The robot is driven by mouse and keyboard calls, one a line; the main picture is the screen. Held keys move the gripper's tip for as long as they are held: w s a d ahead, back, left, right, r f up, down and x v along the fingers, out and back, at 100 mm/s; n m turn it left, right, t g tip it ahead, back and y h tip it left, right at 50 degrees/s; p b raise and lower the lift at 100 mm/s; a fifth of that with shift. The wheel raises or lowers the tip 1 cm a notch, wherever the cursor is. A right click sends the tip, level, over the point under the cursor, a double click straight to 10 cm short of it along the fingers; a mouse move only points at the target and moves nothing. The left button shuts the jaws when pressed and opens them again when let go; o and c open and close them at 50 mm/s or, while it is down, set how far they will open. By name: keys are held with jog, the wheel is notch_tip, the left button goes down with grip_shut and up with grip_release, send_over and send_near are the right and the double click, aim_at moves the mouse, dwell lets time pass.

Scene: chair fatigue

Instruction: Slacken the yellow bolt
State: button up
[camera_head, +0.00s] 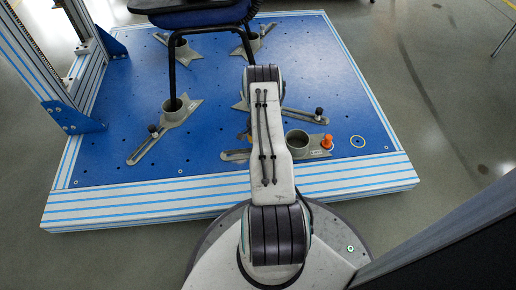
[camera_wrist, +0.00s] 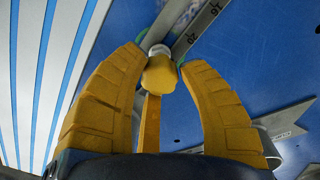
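The yellow bolt (camera_wrist: 159,74) shows in the wrist view as a faceted yellow head on a pale collar at a slotted grey metal strip (camera_wrist: 205,25) with number marks. My gripper (camera_wrist: 160,62) has yellow fingers, spread apart, with the bolt head between the left and right fingertips. A third finger shows below the bolt head. The fingers look open; I cannot tell whether any fingertip touches the bolt. In the head view my arm hides the bolt and most of my gripper.
A blue platform (camera_head: 225,165) with striped edges carries several grey clamps with round cups. One cup (camera_head: 297,142) has an orange knob (camera_head: 327,141) beside it. Black chair legs (camera_head: 172,75) stand at the back left, near a striped upright frame (camera_head: 35,60).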

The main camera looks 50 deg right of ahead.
grip_shut()
jog(key=shift+n, duration=2)
jog(key=n, duration=0.4)
jog(key=n, duration=0.4)
